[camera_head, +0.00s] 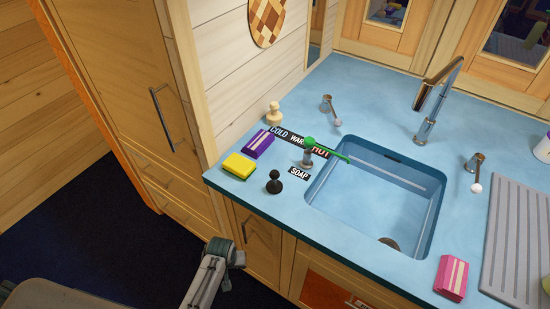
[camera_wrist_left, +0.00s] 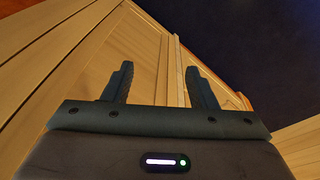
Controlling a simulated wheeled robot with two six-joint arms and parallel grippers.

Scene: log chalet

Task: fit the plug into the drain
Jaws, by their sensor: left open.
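The plug (camera_head: 274,182), a small black stopper with a round knob, stands upright on the blue counter between the yellow sponge and the sink. The drain (camera_head: 388,243) shows as a dark round spot at the front of the sink (camera_head: 375,215) floor, partly cut off by the sink's near wall. My left arm comes in at the bottom of the head view, low in front of the cabinet and apart from the plug. In the left wrist view my left gripper (camera_wrist_left: 161,78) is open and empty, facing wooden cabinet fronts and dark floor. My right gripper is not in view.
A yellow sponge (camera_head: 238,166), a purple sponge (camera_head: 258,143) and a wooden peg-shaped piece (camera_head: 273,113) stand left of the sink. A green-topped soap dispenser (camera_head: 308,158) stands beside the plug. A tap (camera_head: 426,130), pink sponge (camera_head: 451,278) and grey drainer (camera_head: 520,240) lie around the sink.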

